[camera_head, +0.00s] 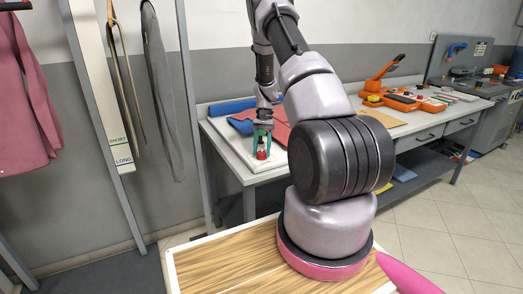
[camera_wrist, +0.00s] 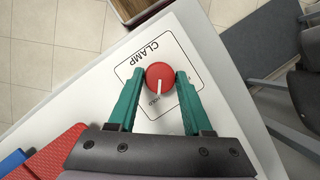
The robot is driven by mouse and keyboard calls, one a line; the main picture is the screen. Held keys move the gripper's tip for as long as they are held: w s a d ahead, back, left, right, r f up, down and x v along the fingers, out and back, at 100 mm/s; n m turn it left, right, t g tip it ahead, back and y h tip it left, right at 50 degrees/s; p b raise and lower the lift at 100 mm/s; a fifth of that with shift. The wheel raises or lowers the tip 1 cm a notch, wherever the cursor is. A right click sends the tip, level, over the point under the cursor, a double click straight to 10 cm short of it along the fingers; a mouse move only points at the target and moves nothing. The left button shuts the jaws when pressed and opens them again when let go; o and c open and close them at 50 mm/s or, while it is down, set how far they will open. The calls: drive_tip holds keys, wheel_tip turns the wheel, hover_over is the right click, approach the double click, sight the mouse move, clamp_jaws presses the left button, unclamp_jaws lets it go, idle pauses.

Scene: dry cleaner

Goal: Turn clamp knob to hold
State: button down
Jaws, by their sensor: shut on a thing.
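The red clamp knob (camera_wrist: 158,73) sits on a white plate (camera_wrist: 194,67) printed with CLAMP inside a black outline. It also shows in the head view as a small red shape (camera_head: 262,155) near the bench's left end. A white pointer mark on the knob points toward the bottom of the wrist view, close to a small, partly covered word that looks like HOLD. My gripper (camera_wrist: 160,75) has its green fingers on either side of the knob and is shut on it. In the head view my gripper (camera_head: 262,139) reaches down over the plate from above.
The white bench (camera_head: 226,148) holds blue and red folded cloths (camera_head: 275,130) behind the plate. An orange device (camera_head: 385,95) stands farther right. A pole (camera_head: 195,120) and hanging garments (camera_head: 30,110) are at the left. A wood-topped table (camera_head: 225,265) is in front.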

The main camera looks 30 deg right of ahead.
drive_tip(key=shift+m, duration=0.7)
drive_tip(key=shift+c, duration=1.6)
unclamp_jaws()
drive_tip(key=shift+y, duration=0.3)
drive_tip(key=v, duration=1)
drive_tip(key=shift+r, duration=0.4)
drive_tip(key=shift+d, duration=0.1)
